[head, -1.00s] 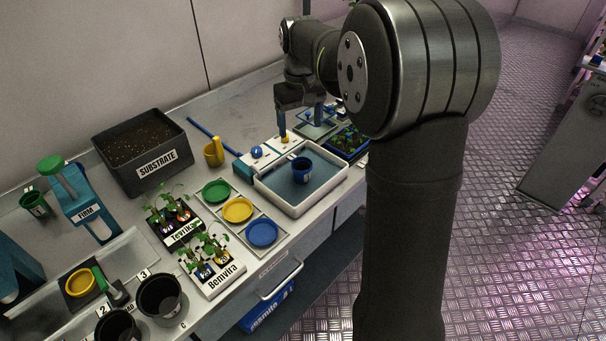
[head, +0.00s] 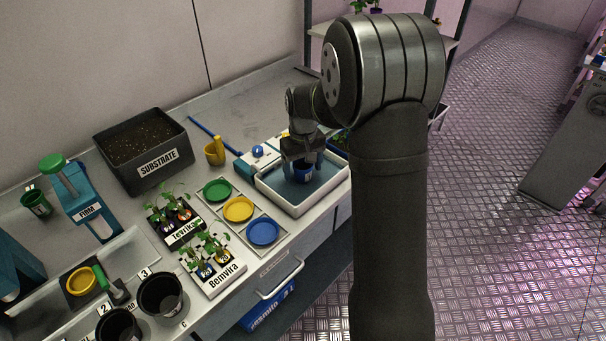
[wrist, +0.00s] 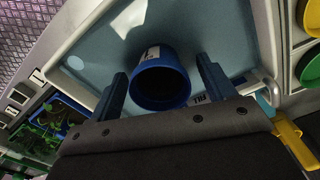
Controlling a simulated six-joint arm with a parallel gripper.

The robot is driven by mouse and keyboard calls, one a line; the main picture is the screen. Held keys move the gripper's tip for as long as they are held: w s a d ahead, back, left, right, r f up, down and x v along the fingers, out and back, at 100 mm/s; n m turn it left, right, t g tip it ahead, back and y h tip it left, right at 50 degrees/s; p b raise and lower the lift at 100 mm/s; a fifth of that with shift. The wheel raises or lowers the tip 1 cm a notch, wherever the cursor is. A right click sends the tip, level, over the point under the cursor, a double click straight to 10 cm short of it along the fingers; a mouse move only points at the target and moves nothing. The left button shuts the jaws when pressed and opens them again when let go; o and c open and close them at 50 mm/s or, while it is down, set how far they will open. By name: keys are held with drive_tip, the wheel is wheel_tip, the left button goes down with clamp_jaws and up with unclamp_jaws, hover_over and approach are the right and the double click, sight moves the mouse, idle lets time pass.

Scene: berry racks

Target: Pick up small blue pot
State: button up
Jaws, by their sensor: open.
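The small blue pot (head: 303,172) stands in a white-rimmed tray (head: 322,206) with a blue-grey floor. In the wrist view the pot (wrist: 160,82) shows its open dark mouth and a white label on its side. My gripper (wrist: 166,85) is open, with one blue finger on each side of the pot. The left finger looks close to the pot's side; a gap shows at the right finger. I cannot tell whether either touches. In the head view my gripper (head: 302,160) is above the pot and hides its upper part.
Green, yellow and blue saucers (head: 263,232) lie left of the tray. A substrate box (head: 150,170) and labelled seedling trays are farther left. In the wrist view, a planted tray (wrist: 45,125) is at the lower left.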

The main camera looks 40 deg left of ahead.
drive_tip(key=shift+f, duration=0.25)
drive_tip(key=c, duration=1.1)
drive_tip(key=shift+r, duration=0.1)
